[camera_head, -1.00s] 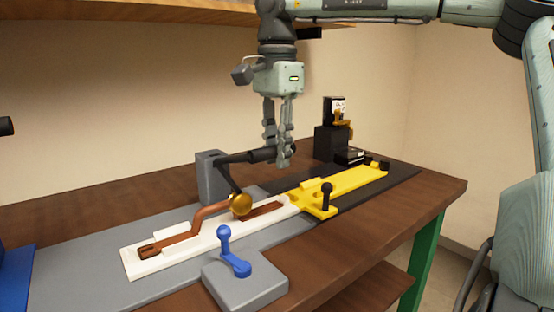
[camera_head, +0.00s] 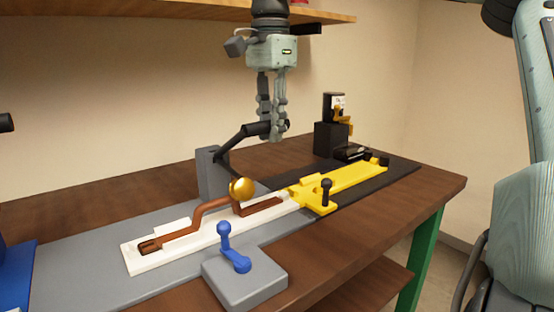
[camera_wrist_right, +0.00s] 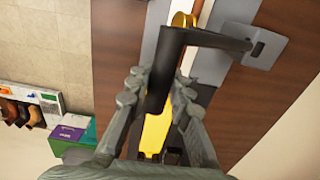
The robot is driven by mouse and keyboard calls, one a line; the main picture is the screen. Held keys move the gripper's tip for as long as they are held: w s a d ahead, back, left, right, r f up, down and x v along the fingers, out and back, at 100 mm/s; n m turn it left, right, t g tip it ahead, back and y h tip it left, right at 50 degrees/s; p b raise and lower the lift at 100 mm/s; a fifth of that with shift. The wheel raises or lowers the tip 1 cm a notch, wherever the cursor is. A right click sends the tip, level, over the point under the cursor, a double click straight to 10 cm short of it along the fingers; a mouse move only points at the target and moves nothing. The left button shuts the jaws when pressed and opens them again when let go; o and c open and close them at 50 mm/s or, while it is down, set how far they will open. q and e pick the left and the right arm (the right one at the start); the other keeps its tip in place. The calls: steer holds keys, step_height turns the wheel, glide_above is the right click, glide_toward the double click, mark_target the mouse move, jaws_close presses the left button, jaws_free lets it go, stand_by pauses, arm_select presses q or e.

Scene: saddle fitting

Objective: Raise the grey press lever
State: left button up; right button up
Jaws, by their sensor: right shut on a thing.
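The press lever (camera_head: 238,142) is a dark bar that slopes up to the right from a grey post (camera_head: 209,172). My right gripper (camera_head: 272,132) is shut on its dark handle end, above the bench. In the right wrist view the handle (camera_wrist_right: 161,85) lies between the fingers of my right gripper (camera_wrist_right: 158,90). My left gripper is not in view.
A blue-handled clamp on a grey block (camera_head: 245,288) stands in front of the tray. A yellow slide (camera_head: 350,179) with a black knob lies to the right on a dark mat. A black device (camera_head: 331,135) stands behind. A shelf hangs above.

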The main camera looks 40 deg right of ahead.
steer(key=shift+w+d+r, duration=0.2)
steer(key=shift+w+r, duration=1.6)
steer(key=shift+r, duration=0.1)
steer(key=shift+o, duration=0.2)
steer(key=shift+w+r, duration=0.15)
steer(key=shift+r, duration=0.3)
steer(key=shift+o, duration=0.2)
steer(key=o, duration=0.6)
steer(key=shift+w, duration=0.1)
steer(key=shift+o, duration=1.1)
steer(key=shift+w+f, duration=0.1)
steer(key=shift+r, duration=2.95)
